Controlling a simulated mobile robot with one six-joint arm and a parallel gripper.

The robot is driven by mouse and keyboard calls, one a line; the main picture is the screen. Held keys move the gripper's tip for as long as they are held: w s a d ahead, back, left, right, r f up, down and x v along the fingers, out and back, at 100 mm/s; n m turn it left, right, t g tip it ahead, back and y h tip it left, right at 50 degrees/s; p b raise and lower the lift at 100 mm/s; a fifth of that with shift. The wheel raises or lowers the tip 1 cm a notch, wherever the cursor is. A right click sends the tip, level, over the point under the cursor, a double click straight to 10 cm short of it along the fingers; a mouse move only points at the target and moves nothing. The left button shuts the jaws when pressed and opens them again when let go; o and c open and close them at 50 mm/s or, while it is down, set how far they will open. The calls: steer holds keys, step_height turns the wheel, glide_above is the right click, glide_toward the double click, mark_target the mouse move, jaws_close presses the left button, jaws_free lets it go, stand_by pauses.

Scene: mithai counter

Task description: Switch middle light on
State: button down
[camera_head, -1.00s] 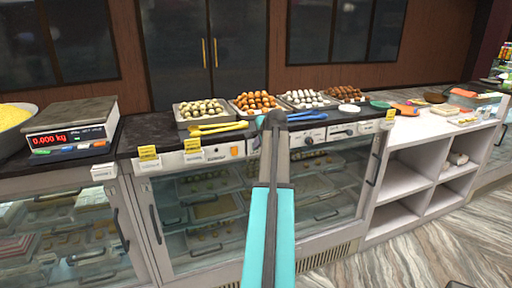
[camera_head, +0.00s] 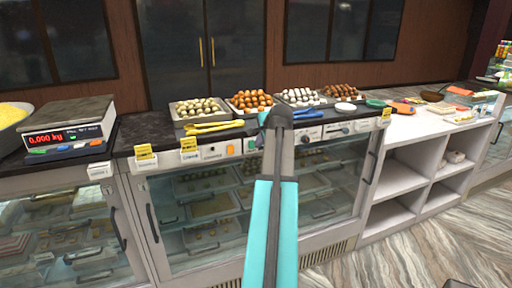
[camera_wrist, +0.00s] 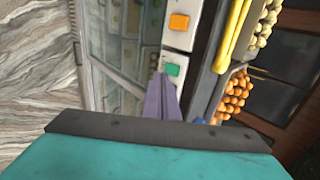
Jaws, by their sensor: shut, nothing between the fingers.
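The panel along the counter's front edge carries coloured switches. An orange switch (camera_head: 230,149) shows left of my arm in the head view, with a small green switch (camera_head: 251,145) right of it, at the arm's edge. In the wrist view the orange switch (camera_wrist: 179,22) is at the top and the green switch (camera_wrist: 172,70) is below it. My gripper (camera_wrist: 162,82) is shut and empty, its tips close to the green switch; I cannot tell whether they touch it. In the head view my arm hides the fingers and part of the panel.
Glass display cases (camera_head: 205,215) with handles stand below the panel. Sweet trays (camera_head: 200,108), yellow tongs (camera_head: 215,127) and blue tongs (camera_head: 308,114) lie on the counter just behind it. A scale (camera_head: 70,125) stands at left. The floor in front is clear.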

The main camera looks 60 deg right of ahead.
steer(key=b+v, duration=0.1)
steer(key=v, duration=0.5)
steer(key=shift+r+b, duration=0.3)
steer(key=shift+b, duration=0.05)
steer(key=shift+a, duration=0.1)
step_height(320, 180, down, 6)
steer(key=s+a+t+h+b, duration=0.2)
steer(key=t+b, duration=0.1)
steer(key=b, duration=0.2)
steer(key=shift+s, duration=0.15)
stand_by(0.4)
steer(key=shift+a, duration=0.15)
